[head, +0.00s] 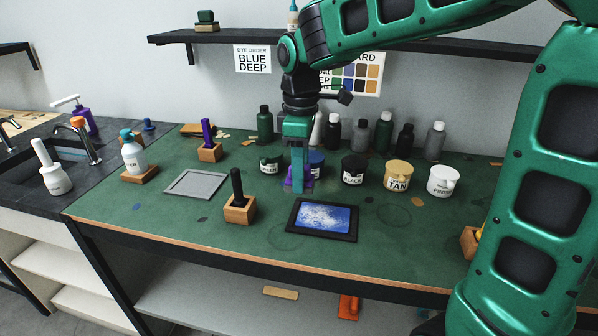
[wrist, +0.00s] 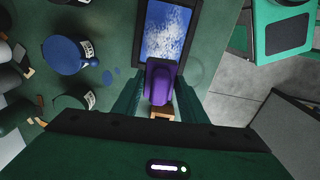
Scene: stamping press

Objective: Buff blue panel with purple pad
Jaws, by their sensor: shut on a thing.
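My gripper (head: 297,183) is shut on a purple pad (head: 289,184), seen at its fingertips in the head view. In the wrist view the purple pad (wrist: 160,78) sits between the two fingers of my gripper (wrist: 157,95). The blue panel (head: 324,218) lies in a dark frame on the green bench, with white speckled patches over much of its surface. It also shows in the wrist view (wrist: 163,45), partly behind the pad. The pad is at the panel's upper left in the head view; I cannot tell whether it touches the panel.
Jars stand behind, including a blue one (head: 316,163), a black one (head: 353,169), a tan one (head: 397,176) and a white one (head: 442,181). A wooden block with a black handle (head: 239,208) stands left of the panel. A grey framed plate (head: 195,184) lies further left.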

